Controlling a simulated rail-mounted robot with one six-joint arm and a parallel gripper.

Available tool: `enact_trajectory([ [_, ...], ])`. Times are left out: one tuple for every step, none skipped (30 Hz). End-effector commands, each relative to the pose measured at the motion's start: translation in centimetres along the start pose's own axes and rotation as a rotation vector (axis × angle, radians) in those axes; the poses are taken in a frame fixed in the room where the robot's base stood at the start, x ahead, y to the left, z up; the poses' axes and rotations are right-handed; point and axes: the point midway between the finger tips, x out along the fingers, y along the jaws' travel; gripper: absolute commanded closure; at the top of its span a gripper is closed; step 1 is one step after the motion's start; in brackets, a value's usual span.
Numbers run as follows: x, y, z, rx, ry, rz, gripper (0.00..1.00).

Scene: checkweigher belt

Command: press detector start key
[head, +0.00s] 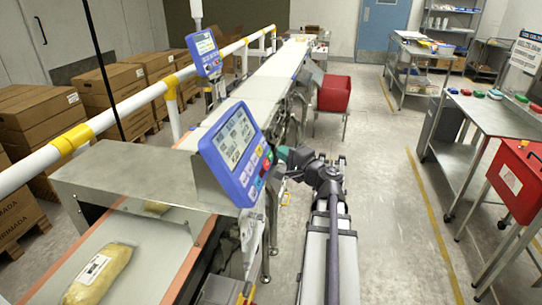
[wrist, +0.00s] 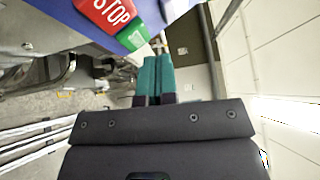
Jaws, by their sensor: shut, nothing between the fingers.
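The detector's blue control panel (head: 235,150) stands over the near belt in the head view, with a lit screen and a group of keys at its lower right. In the wrist view, a red STOP key (wrist: 108,14) and a green key (wrist: 132,39) sit at the panel's edge. My gripper (head: 282,153) is just right of the panel's key side. Its teal fingers (wrist: 157,64) are shut and empty, with their tips close to the green key. I cannot tell whether they touch it. The green key's label is not readable.
A second blue panel (head: 204,52) stands farther along the line. A white rail (head: 115,118) runs along the left. A yellow package (head: 97,275) lies on the near belt. A steel table (head: 497,115) and red box (head: 518,180) are at right. The floor between is clear.

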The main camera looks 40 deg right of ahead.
Motion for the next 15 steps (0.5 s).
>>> enact_trajectory([
  [0.00, 0.00, 0.00, 0.000, 0.000, 0.000, 1.00],
  [0.00, 0.00, 0.00, 0.000, 0.000, 0.000, 1.00],
  [0.00, 0.00, 0.00, 0.000, 0.000, 0.000, 1.00],
  [0.00, 0.00, 0.00, 0.000, 0.000, 0.000, 1.00],
  [0.00, 0.00, 0.00, 0.000, 0.000, 0.000, 1.00],
  [0.01, 0.01, 0.01, 0.000, 0.000, 0.000, 1.00],
  [0.03, 0.04, 0.02, 0.000, 0.000, 0.000, 1.00],
  [0.07, 0.08, 0.05, 0.000, 0.000, 0.000, 1.00],
  [0.14, 0.16, 0.11, 0.000, -0.001, 0.000, 1.00],
  [0.22, 0.23, 0.17, 0.000, -0.001, 0.000, 1.00],
  [0.31, 0.31, 0.24, 0.000, -0.001, 0.000, 1.00],
  [0.42, 0.40, 0.33, 0.000, -0.002, 0.000, 1.00],
  [0.50, 0.45, 0.38, 0.000, -0.002, 0.000, 1.00],
  [0.55, 0.48, 0.43, 0.000, -0.002, 0.000, 1.00],
  [0.60, 0.48, 0.45, 0.000, -0.001, 0.000, 1.00],
])
